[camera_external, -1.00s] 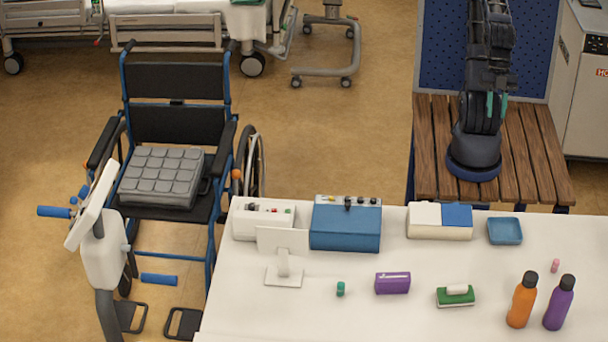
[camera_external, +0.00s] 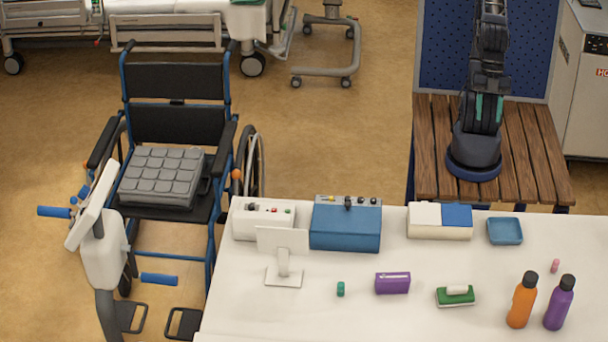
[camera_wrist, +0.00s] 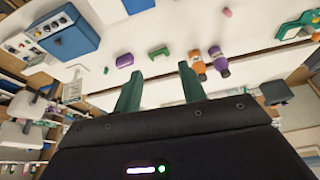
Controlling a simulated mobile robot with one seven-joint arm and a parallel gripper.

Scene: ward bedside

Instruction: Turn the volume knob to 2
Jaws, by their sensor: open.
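A blue box (camera_external: 345,228) stands at the back of the white table, with a grey strip of small knobs and a black lever (camera_external: 347,203) along its rear top edge. A white box (camera_external: 263,220) with small red and dark controls stands left of it. Both show at the upper left of the wrist view, the blue box (camera_wrist: 70,38) and the white box (camera_wrist: 22,46). Labels are too small to read, so I cannot tell which knob is the volume knob. My gripper (camera_wrist: 157,85) is open and empty, its green fingers apart, well away from both boxes. It is outside the external view.
A white stand (camera_external: 284,255) partly covers the white box's front. On the table are a purple box (camera_external: 392,283), green brush (camera_external: 455,296), blue tray (camera_external: 504,231), orange bottle (camera_external: 521,300) and purple bottle (camera_external: 559,303). A wheelchair (camera_external: 175,120) stands at left.

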